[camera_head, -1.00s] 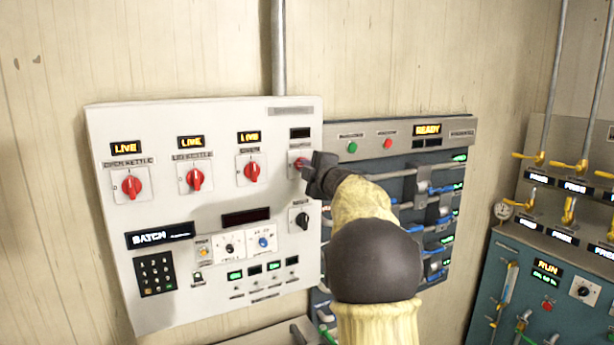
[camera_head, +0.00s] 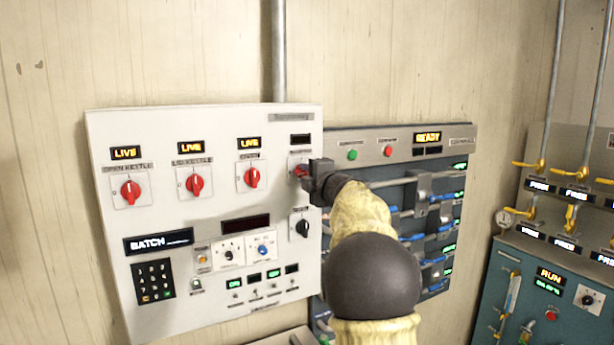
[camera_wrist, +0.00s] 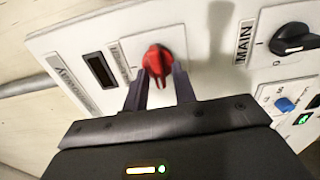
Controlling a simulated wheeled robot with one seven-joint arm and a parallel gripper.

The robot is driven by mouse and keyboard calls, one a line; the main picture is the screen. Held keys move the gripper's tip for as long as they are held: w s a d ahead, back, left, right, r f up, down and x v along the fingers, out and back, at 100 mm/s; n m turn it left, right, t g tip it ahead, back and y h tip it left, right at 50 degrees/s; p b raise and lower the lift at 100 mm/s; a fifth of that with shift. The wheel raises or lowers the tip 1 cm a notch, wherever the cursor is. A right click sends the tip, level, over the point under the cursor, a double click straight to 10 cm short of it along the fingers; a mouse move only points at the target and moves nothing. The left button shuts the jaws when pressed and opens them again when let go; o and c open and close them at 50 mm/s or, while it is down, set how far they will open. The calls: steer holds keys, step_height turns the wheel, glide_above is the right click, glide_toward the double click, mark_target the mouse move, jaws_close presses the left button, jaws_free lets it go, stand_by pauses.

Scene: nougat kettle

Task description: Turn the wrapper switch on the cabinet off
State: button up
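The white cabinet (camera_head: 215,285) hangs on the wall with a row of red rotary switches. The rightmost red switch (camera_head: 300,171), beneath a dark display (camera_head: 300,139), is partly hidden by my gripper (camera_head: 311,175). Its label is too blurred to read. In the wrist view this red switch (camera_wrist: 158,60) lies between the tips of my gripper (camera_wrist: 162,72). The two fingers look apart, with a small gap beside the red handle; contact is not clear. The handle points roughly toward my gripper's palm in that view.
Three other red switches (camera_head: 131,190) sit to the left under lit LIVE displays. A black MAIN switch (camera_wrist: 295,40) is close by, below the red one. A blue-grey panel (camera_head: 440,215) with bars stands just right of the cabinet.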

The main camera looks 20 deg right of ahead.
steer(key=shift+o, duration=0.3)
steer(key=s+b, duration=0.5)
steer(key=s, duration=1.2)
steer(key=shift+s+d, duration=0.2)
steer(key=shift+d, duration=0.1)
steer(key=a+f+m+g+h, duration=0.2)
steer(key=a+f+m+g, duration=0.3)
steer(key=f, duration=0.7)
steer(key=a+f+m+g+h, duration=0.1)
steer(key=a+f+m, duration=0.2)
steer(key=f+m, duration=0.65)
steer(key=s+a+f+m+g+y, duration=0.1)
steer(key=s+a+f+g, duration=0.3)
steer(key=s+f, duration=0.6)
steer(key=s+a+f+m+g+y, duration=0.1)
steer(key=s+a+f+m+g, duration=0.2)
steer(key=s+a+f, duration=0.6)
step_height(320, 180, down, 2)
steer(key=shift+s+f+g, duration=0.1)
steer(key=shift+s+g, duration=0.3)
steer(key=shift+g, duration=0.8)
